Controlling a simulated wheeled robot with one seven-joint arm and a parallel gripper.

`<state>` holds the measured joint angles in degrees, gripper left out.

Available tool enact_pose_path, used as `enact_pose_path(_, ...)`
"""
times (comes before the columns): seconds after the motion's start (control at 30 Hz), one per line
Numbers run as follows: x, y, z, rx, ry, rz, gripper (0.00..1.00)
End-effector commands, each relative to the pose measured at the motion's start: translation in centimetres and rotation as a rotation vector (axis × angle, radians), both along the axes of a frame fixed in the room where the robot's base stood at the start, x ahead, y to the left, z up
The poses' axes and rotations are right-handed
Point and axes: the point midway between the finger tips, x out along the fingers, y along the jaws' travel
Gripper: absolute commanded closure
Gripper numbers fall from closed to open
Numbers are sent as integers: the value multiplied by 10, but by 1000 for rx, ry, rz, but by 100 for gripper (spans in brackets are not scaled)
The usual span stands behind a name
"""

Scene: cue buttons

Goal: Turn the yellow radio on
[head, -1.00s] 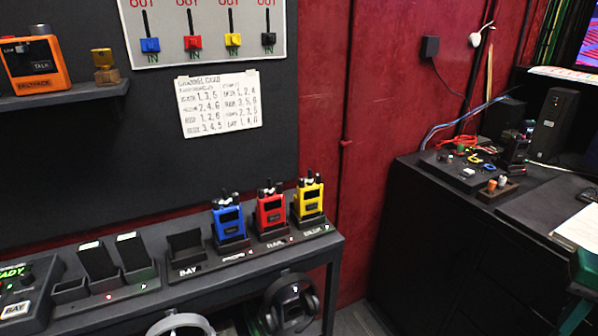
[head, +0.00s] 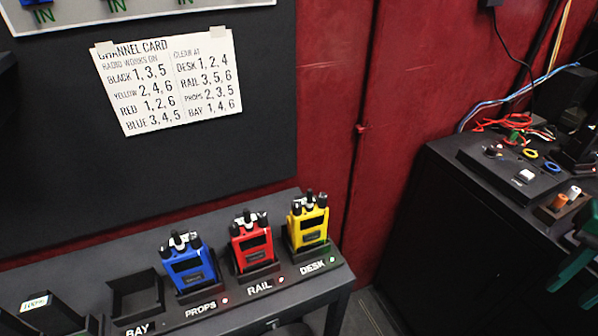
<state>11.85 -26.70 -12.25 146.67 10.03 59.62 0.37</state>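The yellow radio (head: 308,222) stands upright in the rightmost cradle on the shelf, above the label DESK (head: 313,266). It has black knobs and a stub on top and a dark screen on its front. A small light beside the DESK label looks green or whitish. The red radio (head: 251,243) stands to its left in the RAIL cradle, and the blue radio (head: 188,267) in the PROPS cradle. The BAY cradle (head: 136,296) is empty.
A channel card (head: 168,78) on the dark wall panel lists YELLOW 2, 4, 6 and DESK 1, 2, 4. A black cabinet (head: 470,235) with cables and small items stands at the right. A floor gap lies between shelf and cabinet.

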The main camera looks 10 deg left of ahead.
Motion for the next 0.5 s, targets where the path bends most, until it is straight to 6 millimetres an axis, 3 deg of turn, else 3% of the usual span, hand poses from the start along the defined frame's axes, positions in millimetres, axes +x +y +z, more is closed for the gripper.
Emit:
enact_pose_path(0.37, 0, 0, 0, 0, 0, 1, 69)
enact_pose_path(0.43, -9, 2, 7, 0, -15, 23, 69)
enact_pose_path(0.5, -1, 5, 12, -2, -18, 78, 69)
